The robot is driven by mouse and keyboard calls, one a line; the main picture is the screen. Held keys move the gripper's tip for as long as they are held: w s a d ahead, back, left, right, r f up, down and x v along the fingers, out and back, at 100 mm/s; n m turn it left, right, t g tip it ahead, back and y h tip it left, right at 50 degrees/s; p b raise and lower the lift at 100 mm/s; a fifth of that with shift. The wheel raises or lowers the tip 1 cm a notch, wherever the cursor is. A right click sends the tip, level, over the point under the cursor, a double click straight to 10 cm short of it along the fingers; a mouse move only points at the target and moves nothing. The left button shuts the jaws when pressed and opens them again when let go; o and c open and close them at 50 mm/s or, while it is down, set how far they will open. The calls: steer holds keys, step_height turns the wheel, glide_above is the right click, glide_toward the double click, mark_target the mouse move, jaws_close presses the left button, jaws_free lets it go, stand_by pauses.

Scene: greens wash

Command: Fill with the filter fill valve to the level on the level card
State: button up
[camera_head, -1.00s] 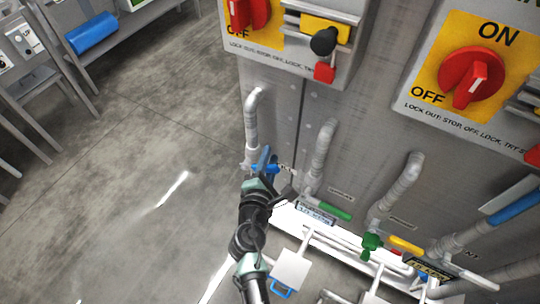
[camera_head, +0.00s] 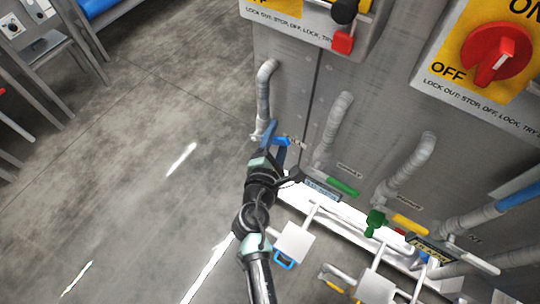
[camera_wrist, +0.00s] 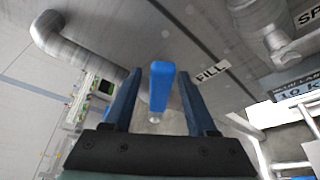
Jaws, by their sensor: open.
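The blue valve handle (camera_wrist: 162,85), beside a FILL label (camera_wrist: 212,71), stands between the two fingers of my gripper (camera_wrist: 160,72) in the wrist view. The fingers are open, one on each side of it, with a visible gap on both sides. In the head view my gripper (camera_head: 270,135) is at this handle (camera_head: 283,142), below a grey bent pipe (camera_head: 264,95); the fingers partly hide the handle. I cannot identify the level card or see any water level.
To the right are a green handle (camera_head: 344,186), a yellow handle (camera_head: 410,225) and more grey pipes on the steel panel. A red rotary switch (camera_head: 497,55) is above. White plates (camera_head: 294,243) stand out low in front. The floor (camera_head: 130,160) to the left is clear.

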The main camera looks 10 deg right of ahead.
steer(key=v, duration=1)
steer(key=shift+s+a, duration=0.2)
steer(key=shift+s, duration=0.15)
steer(key=shift+s, duration=0.1)
